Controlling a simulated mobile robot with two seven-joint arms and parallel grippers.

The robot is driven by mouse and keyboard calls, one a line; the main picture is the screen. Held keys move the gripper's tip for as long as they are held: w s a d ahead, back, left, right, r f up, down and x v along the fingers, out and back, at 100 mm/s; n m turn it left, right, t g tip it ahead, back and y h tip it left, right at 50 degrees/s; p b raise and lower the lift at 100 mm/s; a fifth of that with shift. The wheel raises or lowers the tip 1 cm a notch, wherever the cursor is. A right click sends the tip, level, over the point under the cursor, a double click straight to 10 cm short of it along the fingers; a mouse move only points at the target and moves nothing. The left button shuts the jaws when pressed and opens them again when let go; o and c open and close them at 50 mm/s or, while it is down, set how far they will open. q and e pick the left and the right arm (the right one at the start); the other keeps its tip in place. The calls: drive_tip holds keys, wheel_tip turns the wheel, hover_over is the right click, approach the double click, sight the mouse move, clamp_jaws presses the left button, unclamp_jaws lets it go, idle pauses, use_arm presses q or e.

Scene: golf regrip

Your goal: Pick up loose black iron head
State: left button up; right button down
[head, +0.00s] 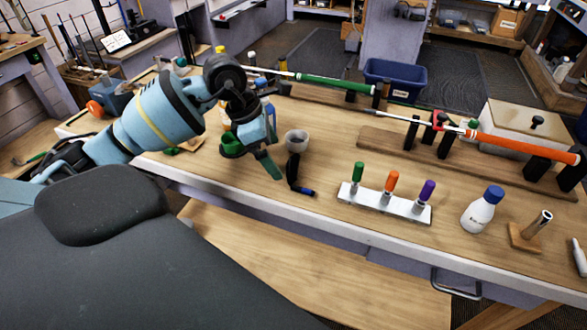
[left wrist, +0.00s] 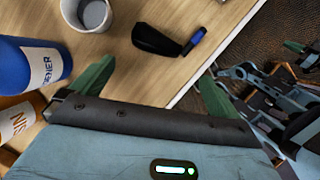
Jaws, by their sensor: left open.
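The loose black iron head (head: 293,168) lies on the workbench near its front edge, with a short blue-and-black end piece pointing right. It also shows in the left wrist view (left wrist: 152,40), ahead of the fingers and between their lines. My left gripper (head: 252,158) is open and empty, with green fingers, just left of the iron head and apart from it. Its two fingers show spread in the left wrist view (left wrist: 155,85). My right gripper is not in view.
A grey cup (head: 296,140) stands just behind the iron head. Blue (left wrist: 30,64) and orange (left wrist: 18,118) bottles stand close to the left finger. A white rack (head: 385,203) with green, orange and purple tools is to the right. Clubs rest on stands behind.

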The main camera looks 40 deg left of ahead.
sight(289, 172)
use_arm(q)
drive_tip(key=shift+w+d+f, duration=0.15)
drive_tip(key=shift+w+f, duration=0.15)
drive_tip(key=shift+f, duration=0.15)
drive_tip(key=shift+d+f, duration=0.35)
drive_tip(key=shift+f, duration=0.05)
drive_tip(key=x, duration=0.4)
drive_tip(key=shift+w+d+p, duration=0.1)
drive_tip(key=shift+w+p, duration=0.05)
drive_tip(key=shift+p, duration=0.25)
drive_tip(key=c, duration=1.1)
